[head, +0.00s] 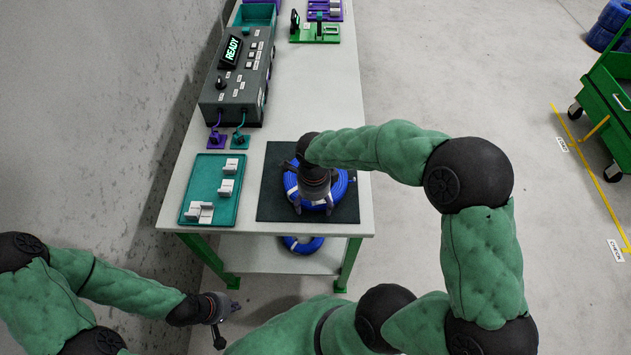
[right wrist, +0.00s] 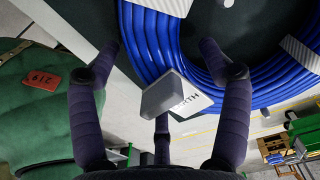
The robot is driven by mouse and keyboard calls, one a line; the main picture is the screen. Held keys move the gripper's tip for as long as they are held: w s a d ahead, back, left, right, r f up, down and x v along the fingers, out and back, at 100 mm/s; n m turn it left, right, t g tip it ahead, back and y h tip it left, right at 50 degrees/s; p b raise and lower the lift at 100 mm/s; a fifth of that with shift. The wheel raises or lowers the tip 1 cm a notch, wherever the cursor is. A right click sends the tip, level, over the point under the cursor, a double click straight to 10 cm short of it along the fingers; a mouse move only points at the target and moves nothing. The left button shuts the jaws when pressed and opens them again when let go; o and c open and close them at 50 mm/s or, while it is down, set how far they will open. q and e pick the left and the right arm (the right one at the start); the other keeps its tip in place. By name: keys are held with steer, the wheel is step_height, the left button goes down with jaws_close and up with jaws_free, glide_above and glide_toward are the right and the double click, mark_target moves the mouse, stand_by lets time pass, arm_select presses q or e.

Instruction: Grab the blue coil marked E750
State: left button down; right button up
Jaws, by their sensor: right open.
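A blue coil (head: 341,188) lies on a dark mat (head: 345,212) near the table's front edge. My right gripper (head: 313,207) is over the coil's near side and hides part of it. In the right wrist view, the coil (right wrist: 150,50) runs behind the open fingers of my right gripper (right wrist: 160,68); I cannot tell whether they touch it. A white tag (right wrist: 193,103) hangs at the coil, partly hidden; I cannot read E750 on it. Another blue coil (head: 302,244) lies on the lower shelf. My left gripper (head: 226,312) is low beside the table's front left; its opening is unclear.
A teal tray (head: 207,178) with white parts sits left of the mat. A grey box with a READY display (head: 231,50) stands behind it. A green cart (head: 606,100) and more blue coils (head: 610,25) are at far right. Table space behind the mat is clear.

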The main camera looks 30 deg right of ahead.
steer(key=shift+r, duration=0.1)
steer(key=c, duration=1.6)
steer(key=shift+w+r, duration=0.1)
steer(key=shift+r, duration=0.1)
